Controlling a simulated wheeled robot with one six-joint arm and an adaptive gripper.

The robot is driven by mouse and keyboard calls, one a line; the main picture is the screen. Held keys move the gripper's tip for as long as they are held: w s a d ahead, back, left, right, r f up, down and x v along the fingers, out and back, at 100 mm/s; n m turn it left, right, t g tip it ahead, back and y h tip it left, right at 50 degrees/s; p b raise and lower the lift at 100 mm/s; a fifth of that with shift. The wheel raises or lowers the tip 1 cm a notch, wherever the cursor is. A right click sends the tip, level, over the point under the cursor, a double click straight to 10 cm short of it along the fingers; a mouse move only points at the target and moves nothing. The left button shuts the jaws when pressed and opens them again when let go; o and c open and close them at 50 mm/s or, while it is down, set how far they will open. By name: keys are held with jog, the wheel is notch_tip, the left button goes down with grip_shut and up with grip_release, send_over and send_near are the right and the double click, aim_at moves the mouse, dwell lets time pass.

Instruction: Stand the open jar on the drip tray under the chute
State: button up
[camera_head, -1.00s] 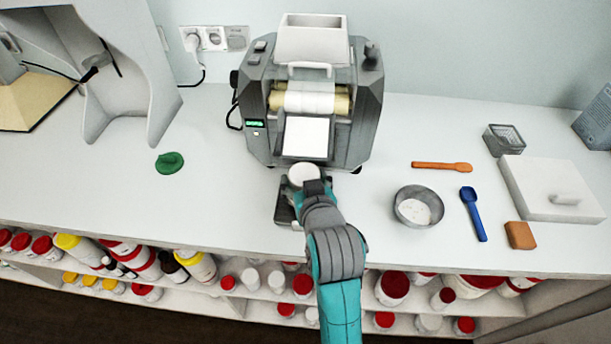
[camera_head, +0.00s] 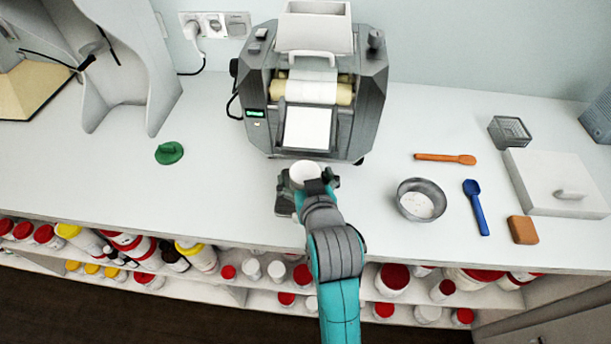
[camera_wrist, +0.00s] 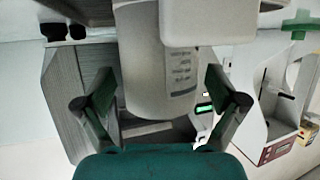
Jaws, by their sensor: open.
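The open white jar (camera_head: 305,170) stands upright just in front of the mill, below its white chute (camera_head: 307,128). The dark drip tray (camera_head: 284,205) shows at the jar's lower left; the jar's base is hidden, so its exact seat on the tray is unclear. My gripper (camera_head: 308,180) is open, its fingers on either side of the jar. In the wrist view, which looks upside down, the jar (camera_wrist: 165,60) with its printed marks sits between the spread fingers of my gripper (camera_wrist: 160,78), with gaps on both sides.
The grey mill (camera_head: 318,90) stands close behind the jar. A green lid (camera_head: 169,153) lies to the left. To the right are a metal bowl (camera_head: 420,203), a blue scoop (camera_head: 476,207), an orange spoon (camera_head: 445,158) and a brown block (camera_head: 522,230). The counter's left front is clear.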

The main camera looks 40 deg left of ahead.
jog(key=v, duration=1.2)
jog(key=shift+r, duration=0.2)
jog(key=s+d+f+m+t+h, duration=0.25)
jog(key=d+f, duration=0.45)
jog(key=d, duration=0.5)
jog(key=s+d+f+m+t+h, duration=0.25)
jog(key=d+f, duration=0.45)
jog(key=d, duration=0.4)
jog(key=s+d+m+h, duration=0.2)
jog(key=s+d, duration=0.4)
jog(key=s, duration=0.3)
jog(key=s+d+m+t+h, duration=0.1)
jog(key=s+d+m+h, duration=0.1)
jog(key=s+d, duration=0.5)
jog(key=shift+s+r+m+h, duration=0.4)
jog(key=shift+s+h, duration=0.3)
jog(key=shift+s, duration=0.5)
